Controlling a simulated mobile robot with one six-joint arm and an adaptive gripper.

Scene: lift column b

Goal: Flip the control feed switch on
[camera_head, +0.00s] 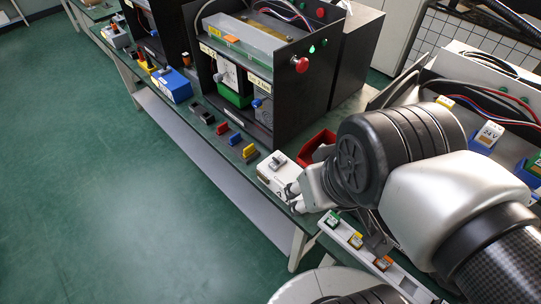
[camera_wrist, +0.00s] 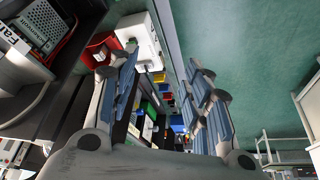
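The control feed switch is a white box (camera_head: 268,177) with a grey knob (camera_head: 277,160) on top and lettering on its face. It sits at the bench's front edge in the head view. It also shows at the top of the wrist view as a white box (camera_wrist: 138,30). My gripper (camera_head: 294,197) is close beside the box's right end in the head view; I cannot tell whether it touches. In the wrist view my gripper (camera_wrist: 167,62) has its two blue-padded fingers apart with nothing held between them. The knob's on or off position cannot be read.
A red bin (camera_head: 316,146) stands behind the box. Several coloured blocks (camera_head: 236,139) lie along the bench edge to its left. A black rack (camera_head: 290,100) with a red button stands behind them. A strip with coloured modules (camera_head: 355,240) lies under my arm. Green floor (camera_head: 150,220) is clear in front.

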